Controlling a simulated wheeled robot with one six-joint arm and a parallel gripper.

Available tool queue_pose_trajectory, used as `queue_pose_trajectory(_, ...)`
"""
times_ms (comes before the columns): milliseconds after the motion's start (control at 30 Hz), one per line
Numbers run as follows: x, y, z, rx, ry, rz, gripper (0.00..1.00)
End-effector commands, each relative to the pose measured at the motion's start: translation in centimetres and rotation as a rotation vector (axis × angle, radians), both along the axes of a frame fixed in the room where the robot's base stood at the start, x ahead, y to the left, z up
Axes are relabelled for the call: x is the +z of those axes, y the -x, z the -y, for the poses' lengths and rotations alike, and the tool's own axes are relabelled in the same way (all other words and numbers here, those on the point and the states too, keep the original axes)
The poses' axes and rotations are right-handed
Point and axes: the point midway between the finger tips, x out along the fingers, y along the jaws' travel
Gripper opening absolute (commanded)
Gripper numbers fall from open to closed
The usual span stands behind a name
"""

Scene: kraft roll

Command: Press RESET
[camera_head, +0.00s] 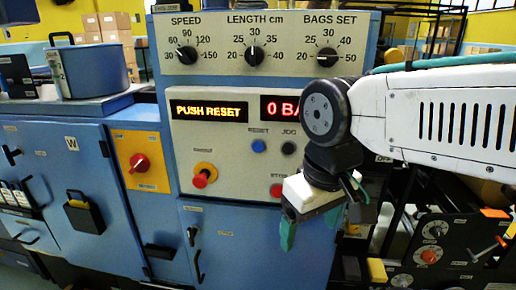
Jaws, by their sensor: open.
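The blue RESET button (258,146) is on the pale control panel (222,140), under its label and left of the black JOG button (289,148). The right display (278,108) shows a red "0 BA", the rest hidden behind my arm. My gripper (310,226) hangs open with teal fingers pointing down, below and right of RESET and apart from it. It seems to be in front of the panel's lower right corner. RESET is in full view.
A red button (277,190) sits below RESET, close to the gripper in the picture. A red mushroom button (201,180) with a yellow collar is at lower left. Three dials run along the top, including SPEED (187,54). A red rotary switch (139,163) is on the left cabinet.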

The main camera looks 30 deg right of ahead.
Motion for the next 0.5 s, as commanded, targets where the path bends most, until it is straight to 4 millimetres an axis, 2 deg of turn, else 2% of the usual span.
queue_pose_trajectory(67, 0.0, 0.0, 0.0, 0.0, 0.0, 0.0, 0.8)
queue_pose_trajectory(367, 0.0, 0.0, 0.0, 0.0, 0.0, 0.0, 0.0)
queue_pose_trajectory(500, 0.0, 0.0, 0.0, 0.0, 0.0, 0.0, 0.0)
